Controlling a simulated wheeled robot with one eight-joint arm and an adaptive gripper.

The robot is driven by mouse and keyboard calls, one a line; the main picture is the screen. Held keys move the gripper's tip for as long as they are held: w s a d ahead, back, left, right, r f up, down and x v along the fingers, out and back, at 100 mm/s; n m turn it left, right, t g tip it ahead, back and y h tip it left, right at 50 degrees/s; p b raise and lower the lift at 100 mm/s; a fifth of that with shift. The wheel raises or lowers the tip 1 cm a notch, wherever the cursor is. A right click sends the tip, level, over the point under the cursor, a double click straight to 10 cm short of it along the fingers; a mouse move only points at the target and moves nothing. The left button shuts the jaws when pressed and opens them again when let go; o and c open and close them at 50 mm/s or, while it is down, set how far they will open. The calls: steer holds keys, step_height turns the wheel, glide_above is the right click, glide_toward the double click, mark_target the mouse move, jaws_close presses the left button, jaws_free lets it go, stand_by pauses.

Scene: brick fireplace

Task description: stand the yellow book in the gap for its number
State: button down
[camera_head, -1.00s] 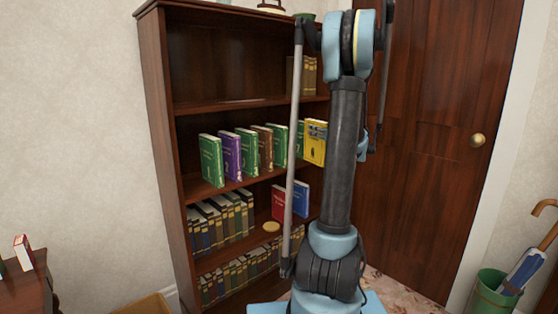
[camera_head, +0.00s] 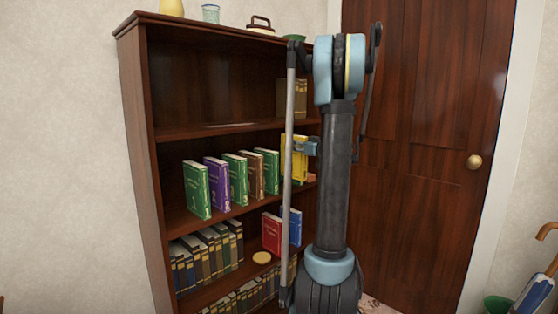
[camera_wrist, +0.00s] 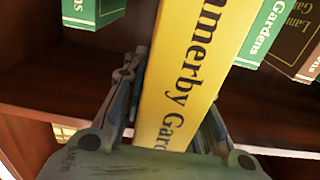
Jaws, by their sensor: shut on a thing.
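The yellow book (camera_head: 300,166) is upright at the right end of the numbered row, at the middle shelf's front, partly hidden by my arm. In the wrist view the yellow book (camera_wrist: 190,75) fills the middle, with its lettered face towards the camera. My gripper (camera_head: 311,147) is shut on it; in the wrist view its fingers (camera_wrist: 165,125) lie on both sides. A green book (camera_wrist: 95,10) stands apart to the left there, and another green book (camera_wrist: 265,35) stands close to the right. Whether the yellow book is between them or in front, I cannot tell. Its number is hidden.
A green book 1 (camera_head: 197,190), a purple book 2 (camera_head: 217,184), a brown book (camera_head: 253,175) and more green books share the shelf. Red (camera_head: 272,232) and blue (camera_head: 295,226) books stand below. The door (camera_head: 430,130) is at the right.

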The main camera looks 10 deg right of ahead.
steer(key=x, duration=0.8)
step_height(320, 180, down, 7)
steer(key=w, duration=0.1)
steer(key=shift+a, duration=0.5)
steer(key=shift+w, duration=0.1)
steer(key=c, duration=1.3)
jaws_free()
